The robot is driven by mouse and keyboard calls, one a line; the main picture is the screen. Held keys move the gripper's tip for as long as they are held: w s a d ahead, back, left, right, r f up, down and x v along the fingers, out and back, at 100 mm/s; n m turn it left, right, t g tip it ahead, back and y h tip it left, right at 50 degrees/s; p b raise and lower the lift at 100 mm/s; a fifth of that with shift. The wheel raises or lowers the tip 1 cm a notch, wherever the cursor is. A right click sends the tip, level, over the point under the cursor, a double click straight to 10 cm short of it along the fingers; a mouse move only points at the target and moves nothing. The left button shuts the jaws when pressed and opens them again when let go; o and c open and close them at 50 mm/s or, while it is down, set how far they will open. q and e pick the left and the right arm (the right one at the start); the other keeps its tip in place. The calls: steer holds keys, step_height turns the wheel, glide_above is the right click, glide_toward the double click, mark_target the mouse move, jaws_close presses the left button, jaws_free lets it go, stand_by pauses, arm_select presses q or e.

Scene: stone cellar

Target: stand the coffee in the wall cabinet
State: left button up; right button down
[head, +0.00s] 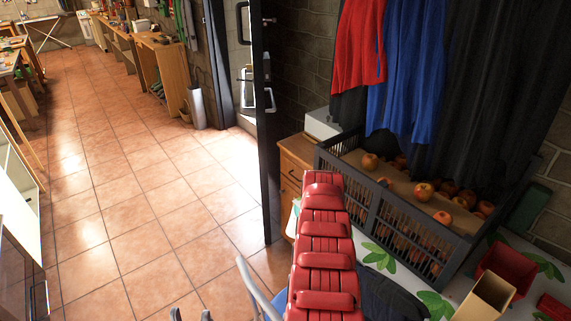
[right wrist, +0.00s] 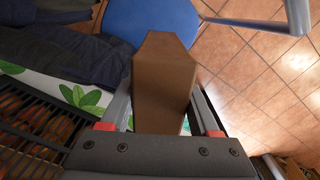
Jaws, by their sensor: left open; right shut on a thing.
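The coffee is a brown box (right wrist: 165,85) between the fingers of my right gripper (right wrist: 160,108) in the right wrist view. The gripper is shut on it, and the box points away from the camera. In the head view I cannot make out the right gripper or this box. My left gripper (head: 190,315) shows only as two dark fingertips at the bottom edge of the head view, apart and with nothing between them. I cannot pick out the wall cabinet with certainty.
A dark crate of apples (head: 383,211) stands on a leaf-patterned table (head: 372,252). A blue chair (right wrist: 150,18) is under the held box's far end. A dark door (head: 266,130) stands ajar. Tiled floor (head: 120,200) is clear at left. A red ribbed shape blocks the lower middle.

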steer(key=w+d+r+n, duration=0.1)
steer(key=d+r, duration=0.3)
steer(key=r, duration=0.4)
steer(key=w+d+r+n, duration=0.1)
steer(key=d+r+n, duration=0.2)
steer(key=r, duration=0.5)
steer(key=shift+w+d+r+n, duration=0.35)
steer(key=shift+d+n, duration=0.05)
steer(key=shift+d, duration=0.45)
steer(key=shift+d, duration=0.1)
